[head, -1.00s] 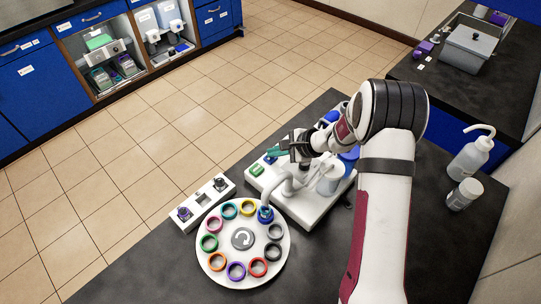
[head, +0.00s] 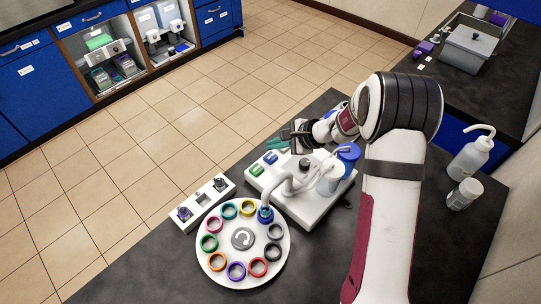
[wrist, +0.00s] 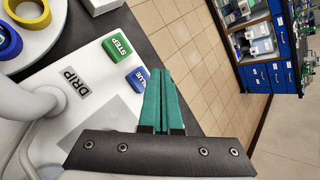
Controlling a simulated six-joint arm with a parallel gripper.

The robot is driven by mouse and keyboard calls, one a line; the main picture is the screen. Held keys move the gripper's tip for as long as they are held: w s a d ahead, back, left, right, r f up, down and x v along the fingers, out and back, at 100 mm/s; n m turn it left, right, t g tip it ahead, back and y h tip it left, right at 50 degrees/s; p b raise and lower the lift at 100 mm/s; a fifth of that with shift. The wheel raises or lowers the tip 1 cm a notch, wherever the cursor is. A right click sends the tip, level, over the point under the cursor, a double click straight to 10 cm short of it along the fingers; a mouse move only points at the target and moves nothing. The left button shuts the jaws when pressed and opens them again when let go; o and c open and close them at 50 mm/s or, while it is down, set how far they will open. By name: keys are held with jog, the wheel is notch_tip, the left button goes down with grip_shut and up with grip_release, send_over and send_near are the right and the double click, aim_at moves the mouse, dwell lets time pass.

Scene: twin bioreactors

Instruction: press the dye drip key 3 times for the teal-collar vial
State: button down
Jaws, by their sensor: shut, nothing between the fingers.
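My gripper (head: 278,142) is shut with nothing between its teal fingers. In the wrist view, the fingertips (wrist: 162,78) are beside the blue key (wrist: 136,79) and appear apart from it. The blue key also shows in the head view (head: 270,157), next to the green STEP key (head: 256,169); the wrist view shows the STEP key too (wrist: 117,46). Both sit on the white drip station (head: 310,205), which has a DRIP label (wrist: 69,94). On the round white carousel (head: 243,275), the teal-collar vial (head: 229,210) stands at the upper left. A blue-collar vial (head: 265,215) is at the curved spout (head: 275,186).
A white block (head: 203,205) with two knobs stands left of the carousel. A blue-capped bottle (head: 348,153) is behind the station. A wash bottle (head: 470,155) and a white jar (head: 463,194) stand at the right. The black bench in front is clear.

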aim_at(275, 158)
jog(key=shift+r, duration=1.7)
dwell(1.1)
notch_tip(275, 158, up, 4)
jog(key=shift+f, duration=0.1)
jog(key=shift+f, duration=0.1)
jog(key=shift+f, duration=4.35)
jog(key=shift+f, duration=0.1)
jog(key=shift+f, duration=0.3)
